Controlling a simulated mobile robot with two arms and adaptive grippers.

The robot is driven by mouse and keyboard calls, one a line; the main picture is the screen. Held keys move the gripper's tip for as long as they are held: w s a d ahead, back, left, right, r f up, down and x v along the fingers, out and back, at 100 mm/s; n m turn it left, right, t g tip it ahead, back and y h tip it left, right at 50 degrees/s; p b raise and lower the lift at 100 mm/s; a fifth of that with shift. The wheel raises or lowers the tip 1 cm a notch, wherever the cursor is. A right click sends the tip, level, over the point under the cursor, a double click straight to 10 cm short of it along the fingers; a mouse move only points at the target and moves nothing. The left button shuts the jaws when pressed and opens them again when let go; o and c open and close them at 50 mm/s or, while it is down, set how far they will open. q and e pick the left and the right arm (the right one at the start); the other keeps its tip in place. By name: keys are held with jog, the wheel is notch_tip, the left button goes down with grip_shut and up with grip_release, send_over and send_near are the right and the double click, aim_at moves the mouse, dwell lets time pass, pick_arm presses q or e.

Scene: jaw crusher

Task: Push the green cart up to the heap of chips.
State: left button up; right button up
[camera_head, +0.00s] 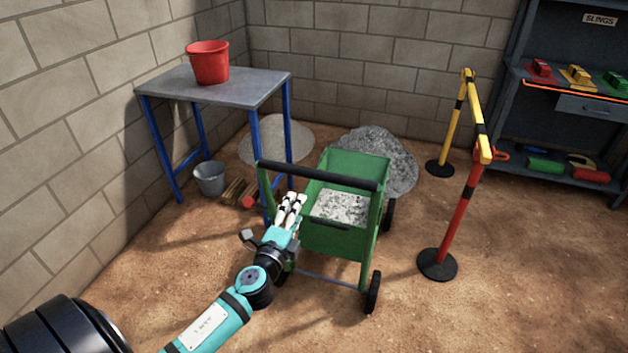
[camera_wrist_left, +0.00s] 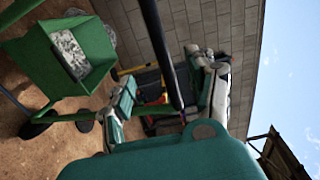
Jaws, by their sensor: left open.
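The green cart (camera_head: 345,240) stands on the dirt floor with grey chips in its tray and a black push handle (camera_head: 320,176) on my side. It also shows tilted in the left wrist view (camera_wrist_left: 30,65). A grey heap of chips (camera_head: 385,150) lies behind the cart by the back wall; the cart hides its near edge, so I cannot tell whether they touch. My left gripper (camera_head: 291,206) is open at the left part of the handle. In the left wrist view the dark handle bar (camera_wrist_left: 165,50) runs between its parted fingers (camera_wrist_left: 168,92); contact is unclear.
A blue-legged table (camera_head: 250,92) with a red bucket (camera_head: 208,62) stands left. A grey bucket (camera_head: 209,178) is beneath it. A flatter pale pile (camera_head: 278,142) lies behind. A yellow-red barrier (camera_head: 461,210) and a shelf (camera_head: 570,100) stand right. Bare floor lies between cart and barrier.

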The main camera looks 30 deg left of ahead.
pick_arm(q)
send_near(314, 178)
jog(key=d+x, duration=0.1)
jog(key=x, duration=0.4)
jog(key=b+x, duration=0.1)
jog(key=x, duration=0.2)
jog(key=a+b+x, duration=0.1)
jog(key=x, duration=0.2)
jog(key=shift+w+a, duration=0.1)
jog(key=shift+w, duration=0.2)
jog(key=shift+c, duration=0.3)
jog(key=c, duration=0.5)
grip_shut()
pick_arm(e)
jog(key=shift+s+d+f, duration=0.3)
jog(key=shift+s+f, duration=0.05)
jog(key=shift+f, duration=0.25)
jog(key=shift+s+d+f, duration=0.25)
jog(key=shift+s+f, duration=0.05)
jog(key=shift+f, duration=0.3)
